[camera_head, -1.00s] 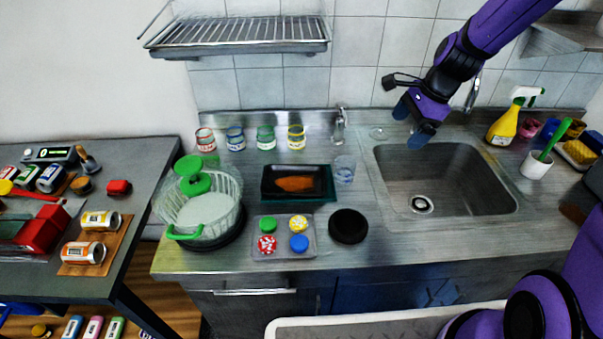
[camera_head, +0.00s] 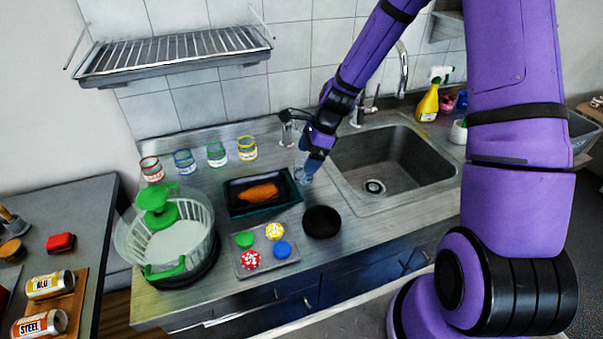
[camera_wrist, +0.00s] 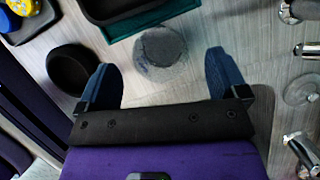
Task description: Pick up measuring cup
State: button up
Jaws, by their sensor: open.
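The measuring cup (camera_wrist: 160,48) is a clear, see-through cup standing on the steel counter, right of the black tray. In the wrist view it lies just ahead of my gripper, roughly centred between the two blue fingers. In the head view the cup (camera_head: 303,174) is partly hidden by my gripper (camera_head: 309,165), which is over it. In the wrist view my gripper (camera_wrist: 163,85) is open, with nothing between the fingers. I cannot tell how high the fingertips are above the counter.
A black bowl (camera_head: 321,222) stands close by the left finger. A black tray with orange food (camera_head: 259,192) lies left of the cup. The sink (camera_head: 395,165) and tap (camera_head: 403,70) are to the right. Four-lid tray (camera_head: 265,262) and a green-handled spinner (camera_head: 170,240) sit further left.

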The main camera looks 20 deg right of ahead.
aim_at(295, 180)
jog(key=shift+x, duration=2.6)
jog(key=c, duration=1)
